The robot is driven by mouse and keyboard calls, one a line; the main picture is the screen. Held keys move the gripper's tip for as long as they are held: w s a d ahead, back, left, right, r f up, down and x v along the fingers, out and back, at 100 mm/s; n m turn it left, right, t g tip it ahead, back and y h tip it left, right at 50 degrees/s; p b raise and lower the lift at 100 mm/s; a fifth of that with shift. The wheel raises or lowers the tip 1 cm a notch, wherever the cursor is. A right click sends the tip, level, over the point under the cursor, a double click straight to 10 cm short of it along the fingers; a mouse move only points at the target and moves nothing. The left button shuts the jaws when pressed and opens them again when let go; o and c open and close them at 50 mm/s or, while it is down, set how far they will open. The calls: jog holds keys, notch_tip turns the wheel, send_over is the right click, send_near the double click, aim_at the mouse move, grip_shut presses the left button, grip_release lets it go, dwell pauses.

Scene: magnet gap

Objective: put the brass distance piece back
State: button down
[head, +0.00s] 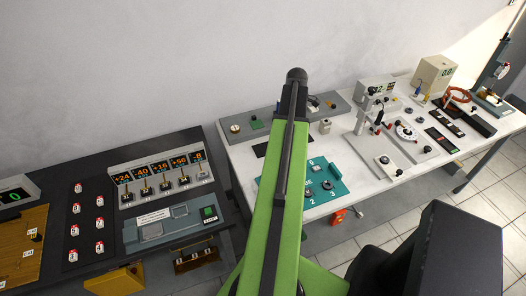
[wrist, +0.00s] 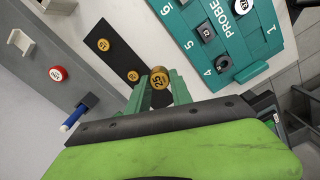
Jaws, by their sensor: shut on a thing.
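In the wrist view my gripper (wrist: 161,88) has its green fingers shut on a brass distance piece (wrist: 160,77), a short round piece whose face seems to read 25. It shows above a white bench top. A black strip (wrist: 122,58) lies beyond it, slanting across the picture. Whether the held piece touches the strip cannot be told. In the head view my arm hides the gripper and the held piece; part of the black strip (head: 268,148) shows left of the arm.
A teal probe board (wrist: 220,40) with numbered places and dark round parts lies to the right. A dark bench (head: 120,160) with weights stands left in the head view.

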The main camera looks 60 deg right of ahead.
jog(key=w+d+f+n, duration=0.1)
jog(key=w+d+n, duration=0.2)
jog(key=w+d, duration=0.4)
jog(key=b, duration=0.8)
send_over(263, 149)
notch_tip(263, 149, down, 7)
jog(key=shift+s+d+f, duration=0.1)
jog(key=shift+f, duration=0.1)
notch_tip(263, 149, down, 4)
jog(key=b, duration=0.4)
jog(key=shift+f, duration=0.2)
jog(key=shift+r, duration=0.25)
jog(key=shift+f, duration=0.2)
jog(key=c, duration=1.1)
grip_release()
jog(key=shift+c, duration=0.2)
jog(key=shift+r, duration=0.1)
